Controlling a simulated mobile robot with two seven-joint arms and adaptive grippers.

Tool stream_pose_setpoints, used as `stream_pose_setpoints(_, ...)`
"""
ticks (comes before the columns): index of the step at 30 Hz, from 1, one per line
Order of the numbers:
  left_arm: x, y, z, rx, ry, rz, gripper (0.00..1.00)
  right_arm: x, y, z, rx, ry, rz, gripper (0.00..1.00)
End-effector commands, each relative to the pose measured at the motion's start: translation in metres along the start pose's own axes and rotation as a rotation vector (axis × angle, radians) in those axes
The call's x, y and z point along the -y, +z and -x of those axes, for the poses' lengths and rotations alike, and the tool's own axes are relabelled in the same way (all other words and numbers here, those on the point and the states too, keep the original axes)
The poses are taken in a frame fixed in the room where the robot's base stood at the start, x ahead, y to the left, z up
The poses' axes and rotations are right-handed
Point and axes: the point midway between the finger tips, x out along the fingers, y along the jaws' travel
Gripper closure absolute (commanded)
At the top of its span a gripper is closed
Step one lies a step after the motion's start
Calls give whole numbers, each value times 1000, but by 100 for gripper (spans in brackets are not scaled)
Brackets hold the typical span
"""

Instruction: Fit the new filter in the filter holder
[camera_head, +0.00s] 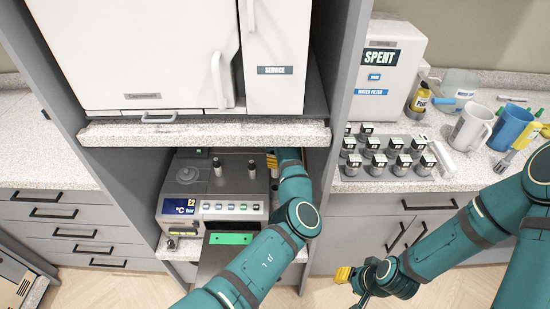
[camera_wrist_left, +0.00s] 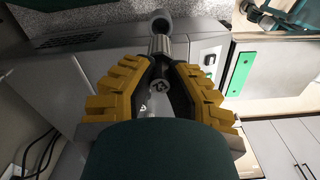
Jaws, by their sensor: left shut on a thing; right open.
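My left gripper (camera_head: 272,161) reaches into the lower bay, at the right side of the grey bench unit (camera_head: 237,183). In the left wrist view its yellow fingers (camera_wrist_left: 165,62) are shut on a silver cylindrical piece (camera_wrist_left: 165,46) with a dark grey round end. I cannot tell whether this is the new filter or a part of the holder. Two short upright posts, a left one (camera_head: 218,168) and a right one (camera_head: 252,170), stand on the unit's top. My right gripper (camera_head: 350,277) is open and empty, low in front of the right counter.
Several small labelled cartridges (camera_head: 380,150) stand on the right counter beside the white SPENT box (camera_head: 386,68). Mugs (camera_head: 472,127), bottles and tools crowd its right. A speckled shelf (camera_head: 205,132) overhangs the bay. A green strip (camera_head: 230,239) marks the panel below the unit.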

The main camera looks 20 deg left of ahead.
Motion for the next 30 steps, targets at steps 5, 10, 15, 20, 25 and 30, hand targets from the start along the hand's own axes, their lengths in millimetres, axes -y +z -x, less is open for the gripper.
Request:
stream_pose_setpoints(5, 1, 0, -22, 1, -4, -1, 100, -4, 4, -8, 9, 0, 1, 61)
stream_pose_setpoints(10, 1, 0, -37, 0, -4, -1, 100, -5, 6, -12, 14, 0, 2, 61)
stream_pose_setpoints(15, 1, 0, -49, 1, -3, 0, 100, -6, 8, -15, 17, -1, 3, 61)
stream_pose_setpoints(20, 1, 0, -55, 1, -3, 0, 100, -6, 9, -16, 19, -1, 4, 61)
stream_pose_setpoints(25, 1, 0, -56, 0, -4, 0, 100, -6, 9, -17, 19, -1, 4, 61)
stream_pose_setpoints(30, 1, 0, -56, 0, -3, 0, 100, -6, 9, -16, 19, -1, 4, 61)
